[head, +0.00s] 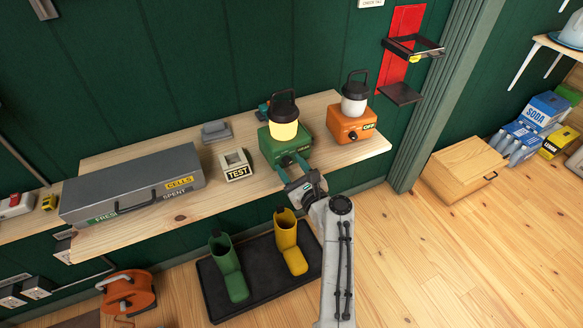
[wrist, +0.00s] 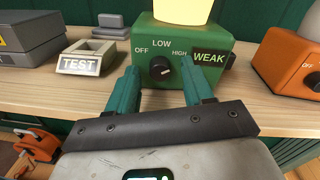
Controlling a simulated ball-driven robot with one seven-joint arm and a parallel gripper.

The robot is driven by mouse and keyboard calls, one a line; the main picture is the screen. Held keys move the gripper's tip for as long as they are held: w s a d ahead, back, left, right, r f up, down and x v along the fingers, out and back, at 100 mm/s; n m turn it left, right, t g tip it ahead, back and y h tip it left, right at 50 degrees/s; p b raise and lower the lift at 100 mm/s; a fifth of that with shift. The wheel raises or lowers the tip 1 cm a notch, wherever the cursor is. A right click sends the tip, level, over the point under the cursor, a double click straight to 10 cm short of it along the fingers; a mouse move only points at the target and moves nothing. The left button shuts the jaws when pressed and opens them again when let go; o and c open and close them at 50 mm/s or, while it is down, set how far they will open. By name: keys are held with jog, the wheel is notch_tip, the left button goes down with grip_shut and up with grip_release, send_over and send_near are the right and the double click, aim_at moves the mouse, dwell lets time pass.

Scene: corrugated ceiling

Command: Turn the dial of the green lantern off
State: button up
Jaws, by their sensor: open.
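The green lantern (head: 284,137) stands on the wooden shelf with its lamp lit a warm yellow. In the wrist view its green base (wrist: 184,50) faces me with OFF, LOW and HIGH marks and a WEAK label. Its black dial (wrist: 160,68) is in the middle of the front, below the marks; I cannot tell for sure which mark it points to. My gripper (wrist: 162,82) is open, its two teal fingers on either side of the dial, seemingly with gaps to it. In the head view my gripper (head: 293,165) is at the lantern's front, hiding part of it.
An orange lantern (head: 351,125) marked OFF stands to the right. A TEST block (head: 235,165) and a grey CELLS case (head: 130,185) are to the left on the shelf (head: 205,203). Green and yellow boots (head: 290,250) stand on a black tray (head: 212,300) below.

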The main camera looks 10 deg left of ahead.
jog(key=shift+c, duration=0.5)
grip_shut()
